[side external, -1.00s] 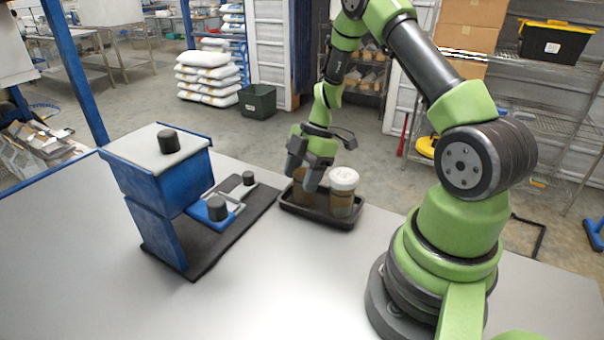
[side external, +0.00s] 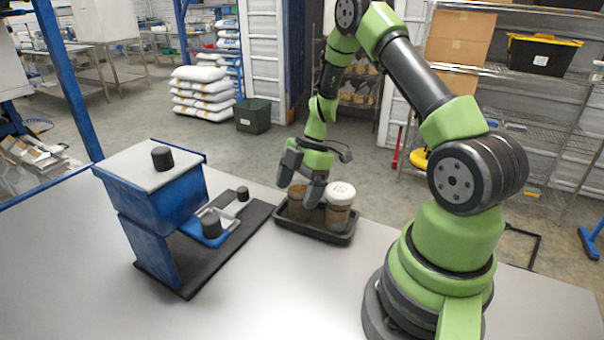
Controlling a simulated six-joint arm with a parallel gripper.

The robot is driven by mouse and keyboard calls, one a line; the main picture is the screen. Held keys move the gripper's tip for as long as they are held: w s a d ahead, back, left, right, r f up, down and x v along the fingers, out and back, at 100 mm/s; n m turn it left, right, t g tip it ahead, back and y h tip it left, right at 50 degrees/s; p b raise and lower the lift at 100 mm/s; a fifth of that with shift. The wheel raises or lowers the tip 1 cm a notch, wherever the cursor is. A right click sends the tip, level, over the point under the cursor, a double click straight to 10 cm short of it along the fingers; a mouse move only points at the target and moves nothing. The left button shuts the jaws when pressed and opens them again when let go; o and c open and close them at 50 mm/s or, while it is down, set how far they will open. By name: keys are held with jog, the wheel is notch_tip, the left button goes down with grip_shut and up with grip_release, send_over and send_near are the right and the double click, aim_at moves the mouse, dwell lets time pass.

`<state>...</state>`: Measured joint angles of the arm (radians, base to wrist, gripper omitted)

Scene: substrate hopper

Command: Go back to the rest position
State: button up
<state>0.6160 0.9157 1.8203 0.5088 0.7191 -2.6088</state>
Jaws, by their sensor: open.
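My gripper (side external: 300,180) is open, with its fingers pointing down just above the dark tray (side external: 315,235). A brown jar (side external: 298,207) with no white lid visible stands in the left of the tray, below and partly behind the fingers. A second brown jar with a white lid (side external: 340,191) stands to its right in the tray. Nothing is seen held between the fingers. Whether a finger touches the left jar cannot be told from this angle.
A blue hopper (side external: 160,205) with a grey top and a black knob stands on a dark base left of the tray. A small blue slide with black knobs (side external: 212,228) sticks out from it. The front of the grey table (side external: 250,310) is clear.

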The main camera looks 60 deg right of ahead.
jog(key=v, duration=0.9)
jog(key=a+r+m+t+h, duration=0.1)
jog(key=a+r+m+h, duration=0.1)
jog(key=a+r+m, duration=0.5)
jog(key=s+a+r+m+t, duration=0.4)
jog(key=s+a+r+m, duration=0.6)
jog(key=s, duration=0.3)
jog(key=shift+a+m+t, duration=0.3)
jog(key=shift+a, duration=0.4)
